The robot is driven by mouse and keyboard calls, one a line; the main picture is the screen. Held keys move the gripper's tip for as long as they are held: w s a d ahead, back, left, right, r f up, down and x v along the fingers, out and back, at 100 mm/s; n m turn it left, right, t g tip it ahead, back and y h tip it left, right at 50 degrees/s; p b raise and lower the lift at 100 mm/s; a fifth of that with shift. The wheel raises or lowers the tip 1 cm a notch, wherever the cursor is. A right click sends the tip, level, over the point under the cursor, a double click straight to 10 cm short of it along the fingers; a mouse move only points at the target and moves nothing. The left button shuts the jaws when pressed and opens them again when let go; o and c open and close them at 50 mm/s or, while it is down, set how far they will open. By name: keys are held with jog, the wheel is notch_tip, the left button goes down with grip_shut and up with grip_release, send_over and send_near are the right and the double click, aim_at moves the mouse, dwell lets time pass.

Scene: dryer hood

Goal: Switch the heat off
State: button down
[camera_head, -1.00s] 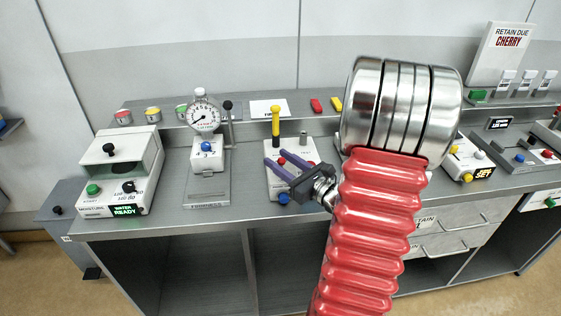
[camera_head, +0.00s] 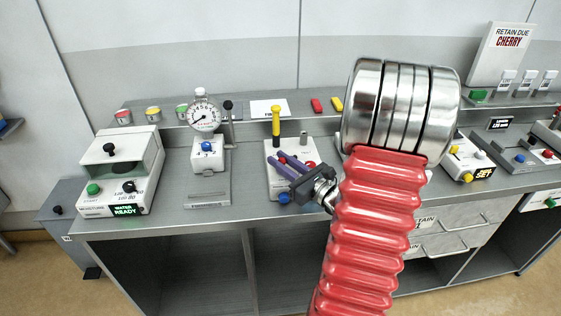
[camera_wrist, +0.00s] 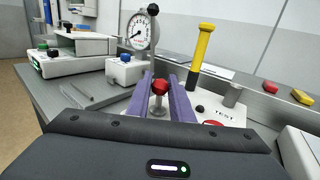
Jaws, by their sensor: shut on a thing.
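My gripper (camera_head: 279,156) has two purple fingers, which reach over a white unit (camera_head: 273,178) on the bench. In the wrist view the fingers (camera_wrist: 167,82) are closed on a red knob (camera_wrist: 160,87) that stands on a short metal stem. The unit also has a tall yellow handle (camera_head: 276,121), a grey post (camera_wrist: 232,95), a second red part (camera_wrist: 213,123) and a blue button (camera_head: 285,198). It is marked TEST in the wrist view. No heat label is readable.
A dial gauge stand (camera_head: 205,118) with a blue button is to the left. A moisture unit (camera_head: 123,175) with a lit display reading WATER READY is farther left. A yellow-lever panel (camera_head: 470,160) with a SET display is right. A raised shelf with coloured blocks runs behind.

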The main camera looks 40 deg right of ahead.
jog(key=shift+s+a+f+n+t+y, duration=0.2)
jog(key=shift+s+n+t, duration=0.1)
jog(key=shift+n+t, duration=0.4)
jog(key=shift+s+a+f+n+t+y, duration=0.15)
jog(key=shift+s+n+t+y, duration=0.1)
jog(key=shift+n+t, duration=0.4)
jog(key=shift+r, duration=0.1)
jog(key=c, duration=1.6)
grip_release()
jog(key=shift+s, duration=0.15)
jog(key=shift+t, duration=0.25)
jog(key=v, duration=1.3)
jog(key=shift+s+a, duration=0.1)
jog(key=shift+s, duration=0.2)
